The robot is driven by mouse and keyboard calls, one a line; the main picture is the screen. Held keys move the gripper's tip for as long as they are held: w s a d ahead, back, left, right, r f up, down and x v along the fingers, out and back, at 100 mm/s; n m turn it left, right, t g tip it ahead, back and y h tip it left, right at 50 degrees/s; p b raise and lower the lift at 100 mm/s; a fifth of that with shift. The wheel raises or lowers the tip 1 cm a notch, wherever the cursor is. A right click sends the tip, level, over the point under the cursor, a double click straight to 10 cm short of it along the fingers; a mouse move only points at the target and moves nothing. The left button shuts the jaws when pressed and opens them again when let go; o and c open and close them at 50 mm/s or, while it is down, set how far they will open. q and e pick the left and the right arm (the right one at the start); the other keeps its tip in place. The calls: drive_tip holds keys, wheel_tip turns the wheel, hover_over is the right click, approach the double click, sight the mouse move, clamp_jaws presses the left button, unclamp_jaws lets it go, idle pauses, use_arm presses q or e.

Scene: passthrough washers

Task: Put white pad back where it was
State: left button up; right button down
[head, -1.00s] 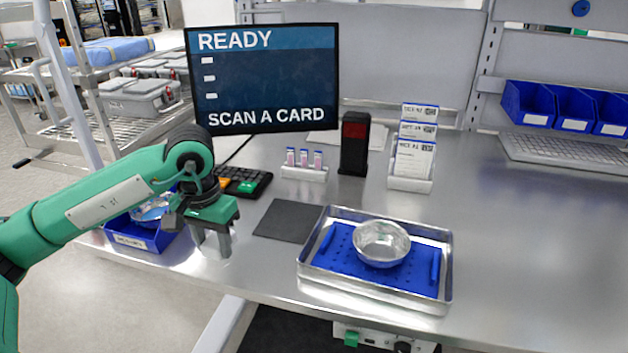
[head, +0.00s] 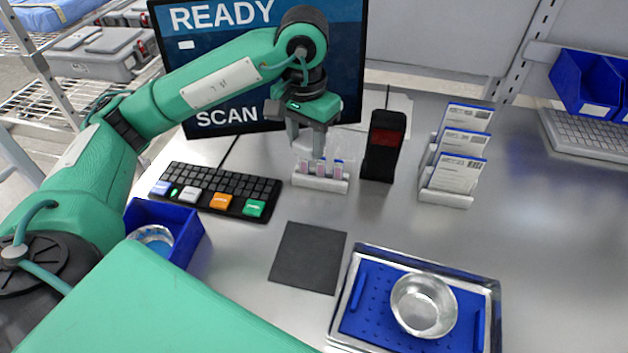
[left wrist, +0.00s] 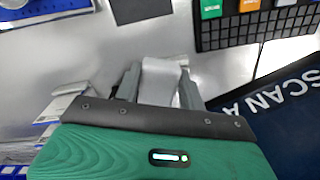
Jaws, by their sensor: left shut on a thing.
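My left gripper (head: 308,146) is at the back of the bench, in front of the monitor. In the head view it overlaps the top of the white vial rack (head: 320,181). In the left wrist view the gripper (left wrist: 160,80) is shut on a white, flat-faced piece, which I take as the white pad (left wrist: 161,82). The fingers hide its sides, and the pad is hard to make out in the head view. I cannot tell whether it touches the bench or rack. My right gripper is not in view.
A black scanner (head: 383,146) stands right of the rack, with a card holder (head: 446,197) beyond. The keyboard (head: 240,204) lies left. A dark mat (head: 308,257), metal tray (head: 494,318) and blue bin (head: 190,240) are nearer.

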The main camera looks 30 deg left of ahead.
use_arm(q)
drive_tip(key=shift+w+r, duration=0.2)
drive_tip(key=shift+w, duration=0.05)
drive_tip(key=shift+s+d+f, duration=0.1)
drive_tip(key=shift+d+f, duration=0.05)
drive_tip(key=p, duration=0.3)
hover_over(309, 213)
wheel_tip(309, 213, down, 15)
drive_tip(key=shift+f, duration=0.15)
wheel_tip(309, 213, down, 3)
drive_tip(key=shift+f+p, duration=0.2)
drive_tip(key=shift+p, duration=0.5)
drive_tip(key=shift+f, duration=0.25)
drive_tip(key=shift+f, duration=0.1)
